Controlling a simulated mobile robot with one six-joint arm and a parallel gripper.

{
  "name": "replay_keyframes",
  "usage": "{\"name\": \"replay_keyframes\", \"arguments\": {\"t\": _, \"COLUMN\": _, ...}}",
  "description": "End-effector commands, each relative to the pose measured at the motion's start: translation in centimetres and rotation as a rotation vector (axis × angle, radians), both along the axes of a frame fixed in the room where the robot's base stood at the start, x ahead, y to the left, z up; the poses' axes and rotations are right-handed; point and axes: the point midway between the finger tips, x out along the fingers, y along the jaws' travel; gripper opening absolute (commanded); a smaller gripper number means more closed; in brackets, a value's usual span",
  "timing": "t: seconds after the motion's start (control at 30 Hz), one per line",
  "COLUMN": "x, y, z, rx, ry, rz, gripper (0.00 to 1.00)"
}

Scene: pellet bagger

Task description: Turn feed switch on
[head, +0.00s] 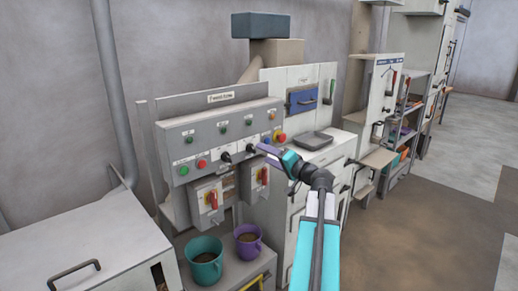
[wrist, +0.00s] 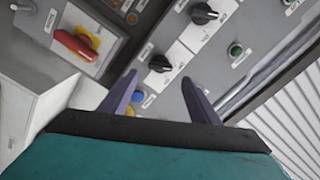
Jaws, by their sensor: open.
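The grey control panel (head: 205,140) carries two black rotary knobs, a left one (head: 225,157) and a right one (head: 250,148). The labels are too small to read, so I cannot tell which is the feed switch. In the wrist view, one black knob (wrist: 160,63) lies ahead of the gap between my fingertips, and the other knob (wrist: 203,13) is farther up. My gripper (head: 266,150) has purple fingers and is open and empty, at the panel's right part, close to the right knob. In the wrist view, my gripper (wrist: 160,84) shows no clear contact with the knob.
Red-handled switch boxes (head: 211,198) hang below the panel. A red stop button (head: 281,137) is at its right end, and a green button (wrist: 235,49) shows in the wrist view. A teal bucket (head: 204,262) and a purple bucket (head: 248,246) stand below. Open floor lies right.

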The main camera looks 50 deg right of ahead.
Motion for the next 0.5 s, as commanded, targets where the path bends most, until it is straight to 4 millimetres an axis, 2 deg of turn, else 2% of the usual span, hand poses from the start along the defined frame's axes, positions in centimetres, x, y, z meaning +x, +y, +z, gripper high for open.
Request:
{"name": "replay_keyframes", "arguments": {"t": 0.2, "x": 3.2, "y": -0.3, "z": 0.2, "rx": 0.001, "ry": 0.0, "rz": 0.002, "gripper": 0.56}}
{"name": "replay_keyframes", "arguments": {"t": 0.5, "x": 5.3, "y": -0.4, "z": 0.0, "rx": 0.0, "ry": 0.0, "rz": 0.001, "gripper": 0.56}}
